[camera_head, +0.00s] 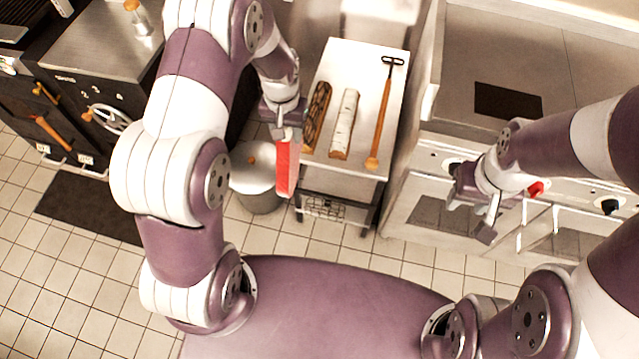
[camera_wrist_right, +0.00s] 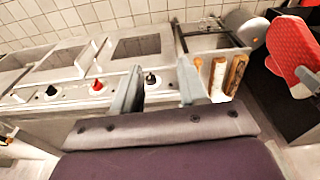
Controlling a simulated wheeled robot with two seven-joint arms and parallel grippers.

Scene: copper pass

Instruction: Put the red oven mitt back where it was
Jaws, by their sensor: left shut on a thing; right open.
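The red oven mitt (camera_head: 287,168) hangs below my left gripper (camera_head: 288,130), which is shut on it in the head view. The mitt is in the air at the left side of the small white table, apart from the floor. It also shows in the right wrist view (camera_wrist_right: 291,48), at the upper right edge. My right gripper (camera_head: 472,218) is open and empty in front of the range at the right. Its two fingers (camera_wrist_right: 160,80) also show apart in the right wrist view. The mitt's original place cannot be told from these frames.
The range (camera_head: 425,160) is right; a black oven with a handwheel (camera_head: 108,118) is left.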

